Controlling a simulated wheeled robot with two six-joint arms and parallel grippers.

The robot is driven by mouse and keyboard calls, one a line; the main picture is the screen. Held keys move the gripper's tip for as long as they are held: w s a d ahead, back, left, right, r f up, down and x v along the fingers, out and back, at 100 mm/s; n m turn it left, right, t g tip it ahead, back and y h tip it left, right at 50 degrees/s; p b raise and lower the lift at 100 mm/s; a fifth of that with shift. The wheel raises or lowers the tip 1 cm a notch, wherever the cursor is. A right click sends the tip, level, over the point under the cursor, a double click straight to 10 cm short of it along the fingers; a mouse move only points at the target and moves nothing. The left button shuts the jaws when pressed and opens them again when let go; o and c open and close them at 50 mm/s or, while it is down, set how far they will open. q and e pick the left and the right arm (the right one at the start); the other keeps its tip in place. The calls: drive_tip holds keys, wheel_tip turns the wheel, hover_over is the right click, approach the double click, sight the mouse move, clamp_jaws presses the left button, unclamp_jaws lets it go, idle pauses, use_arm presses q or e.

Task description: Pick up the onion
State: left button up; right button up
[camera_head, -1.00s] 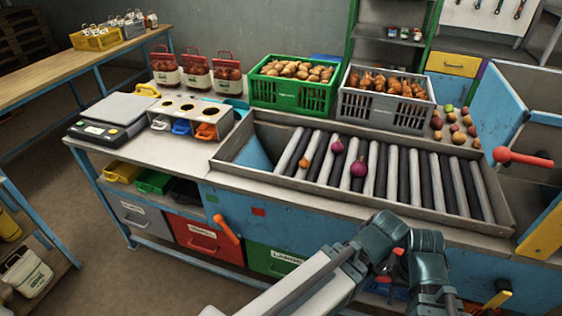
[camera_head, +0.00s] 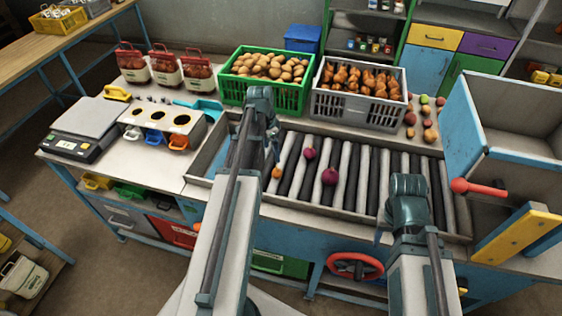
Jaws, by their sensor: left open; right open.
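Two purple round onions, one farther back (camera_head: 309,153) and one nearer (camera_head: 330,176), lie on the roller conveyor (camera_head: 461,205). A small orange-brown onion-like bulb (camera_head: 277,172) lies left of them. My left gripper (camera_head: 273,148) is over the left part of the rollers, above and close to the orange-brown bulb; it is open, its fingers partly hidden by my arm. My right gripper (camera_head: 381,234) is open near the conveyor's front edge, right of the onions; its fingers are small and mostly hidden. Neither gripper visibly holds anything.
A green crate of potatoes (camera_head: 240,92) and a grey crate of orange-brown produce (camera_head: 351,112) stand behind the conveyor. A scale (camera_head: 78,132) and a holed sorting box (camera_head: 187,127) stand left.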

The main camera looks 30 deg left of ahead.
use_arm(q)
drive_tip(key=b, duration=0.8)
hover_over(276, 169)
drive_tip(key=s, duration=0.1)
drive_tip(key=f, duration=0.7)
drive_tip(key=shift+a+f, duration=0.25)
drive_tip(key=f+b, duration=0.4)
drive_tip(key=w+f+b, duration=0.1)
drive_tip(key=f+b, duration=0.1)
drive_tip(key=shift+d+f, duration=0.1)
drive_tip(key=shift+d, duration=0.25)
clamp_jaws()
